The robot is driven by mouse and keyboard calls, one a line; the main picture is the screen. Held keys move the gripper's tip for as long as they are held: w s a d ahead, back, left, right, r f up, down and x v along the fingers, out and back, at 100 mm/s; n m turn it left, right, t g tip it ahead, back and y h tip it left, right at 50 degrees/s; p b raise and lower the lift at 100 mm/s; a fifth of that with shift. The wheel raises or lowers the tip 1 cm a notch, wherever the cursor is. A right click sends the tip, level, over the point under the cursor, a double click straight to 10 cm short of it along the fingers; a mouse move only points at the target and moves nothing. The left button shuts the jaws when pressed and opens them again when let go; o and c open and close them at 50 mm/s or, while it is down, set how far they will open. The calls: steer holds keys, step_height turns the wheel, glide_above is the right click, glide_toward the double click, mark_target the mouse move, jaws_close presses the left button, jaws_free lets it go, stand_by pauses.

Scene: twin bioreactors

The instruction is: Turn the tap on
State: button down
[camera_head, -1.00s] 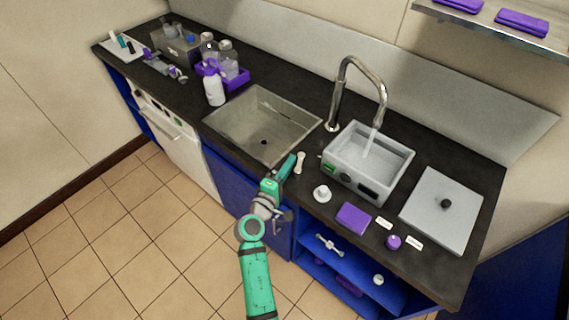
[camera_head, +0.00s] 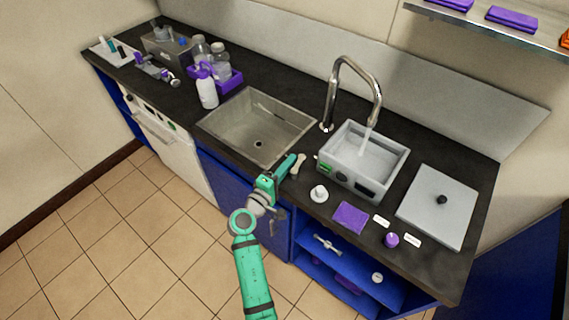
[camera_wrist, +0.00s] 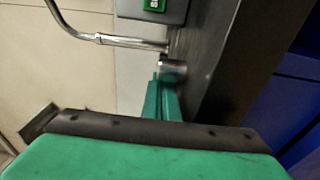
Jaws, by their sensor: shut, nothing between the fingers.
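The tap (camera_head: 352,70) is a tall curved chrome spout on the counter behind the grey box-shaped bath. A pale stream of water (camera_head: 368,138) shows below its mouth, falling into the bath. My gripper (camera_head: 297,160) is shut and empty over the counter, between the sink and the bath, in front of the tap and apart from its spout. In the wrist view the shut fingers (camera_wrist: 163,85) point towards a short shiny metal cylinder (camera_wrist: 173,69). A chrome pipe (camera_wrist: 125,41) shows just beyond. I cannot tell whether the fingers touch the cylinder.
The bath (camera_head: 345,180) has a green display, also in the wrist view (camera_wrist: 155,5). A small pale piece (camera_head: 299,165) lies beside my gripper. The sink (camera_head: 240,145) is empty. A white knob-shaped piece (camera_head: 319,194), a purple block (camera_head: 350,217) and a grey lid (camera_head: 437,215) occupy the right counter.

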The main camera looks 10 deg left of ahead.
mark_target(277, 164)
steer(key=shift+w+a, duration=0.15)
steer(key=shift+a, duration=0.2)
steer(key=a, duration=0.4)
steer(key=shift+f, duration=0.1)
steer(key=shift+s+a+m+h, duration=0.85)
steer(key=shift+s+a, duration=1.15)
steer(key=shift+s, duration=2.35)
steer(key=shift+g+h, duration=0.35)
steer(key=shift+g, duration=0.15)
steer(key=x, duration=1)
steer(key=shift+s+d, duration=0.15)
steer(key=shift+d, duration=0.4)
steer(key=shift+s+d, duration=0.2)
steer(key=shift+d, duration=0.3)
steer(key=shift+s+d, duration=0.2)
steer(key=shift+d, duration=0.6)
